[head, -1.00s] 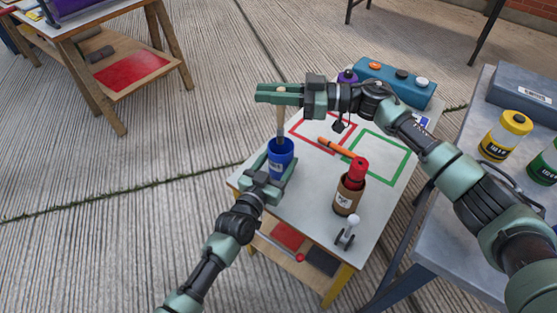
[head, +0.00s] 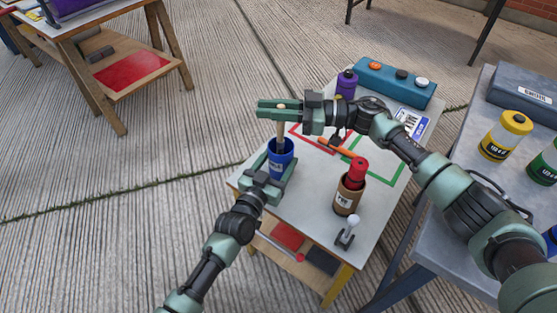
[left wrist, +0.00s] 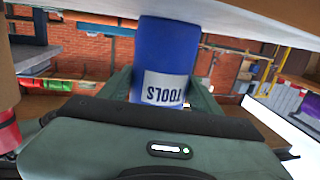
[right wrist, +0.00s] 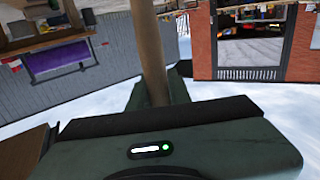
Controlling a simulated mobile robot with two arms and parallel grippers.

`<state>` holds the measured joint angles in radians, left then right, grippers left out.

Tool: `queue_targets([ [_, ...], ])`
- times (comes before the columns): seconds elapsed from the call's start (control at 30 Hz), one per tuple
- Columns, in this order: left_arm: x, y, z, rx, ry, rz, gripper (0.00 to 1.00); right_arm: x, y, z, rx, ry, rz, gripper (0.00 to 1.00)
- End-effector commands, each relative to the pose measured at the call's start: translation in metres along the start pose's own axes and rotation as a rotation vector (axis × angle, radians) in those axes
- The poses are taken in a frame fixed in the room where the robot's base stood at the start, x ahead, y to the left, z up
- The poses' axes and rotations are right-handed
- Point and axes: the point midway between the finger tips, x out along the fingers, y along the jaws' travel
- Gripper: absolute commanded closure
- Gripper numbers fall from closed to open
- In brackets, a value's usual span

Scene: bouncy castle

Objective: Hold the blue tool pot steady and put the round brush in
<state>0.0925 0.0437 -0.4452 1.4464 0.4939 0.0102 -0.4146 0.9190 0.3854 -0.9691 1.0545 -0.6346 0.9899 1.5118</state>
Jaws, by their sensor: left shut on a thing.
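The blue tool pot (head: 281,162) stands upright at the near left corner of the small white table. My left gripper (head: 278,180) is shut around it low down. In the left wrist view the pot (left wrist: 167,50) sits between the fingers with its TOOLS label upside down. My right gripper (head: 279,106) is above the pot, shut on the wooden handle of the round brush (head: 281,127). The handle also shows between the fingers in the right wrist view (right wrist: 148,50). The brush hangs upright with its lower end at the pot's mouth; its tip is hidden inside the pot.
A brown pot (head: 347,197) with a red-topped thing stands to the right. Beside it are a small white-knobbed lever (head: 347,232) and an orange stick (head: 342,147). A purple bottle (head: 346,84) and a teal box (head: 394,82) stand at the back. A grey table is at right.

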Motion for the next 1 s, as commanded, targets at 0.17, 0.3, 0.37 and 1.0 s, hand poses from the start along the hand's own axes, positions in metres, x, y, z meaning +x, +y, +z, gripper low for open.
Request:
queue_targets([
  [0.17, 0.0, 0.0, 0.001, 0.0, -0.001, 0.0, 0.93, 0.0, 0.0, 0.0, 0.0, 0.0, 0.0, 0.57],
  [0.3, 0.0, 0.0, 0.001, 0.0, -0.001, 0.0, 0.93, 0.0, 0.0, 0.0, 0.0, 0.0, 0.0, 0.57],
  [0.37, 0.0, 0.0, 0.001, 0.0, -0.001, 0.0, 0.93, 0.0, 0.0, 0.0, 0.0, 0.0, 0.0, 0.57],
  [1.0, 0.0, 0.0, 0.001, 0.0, -0.001, 0.0, 0.93, -0.104, 0.001, 0.001, 0.001, -0.001, 0.002, 0.57],
])
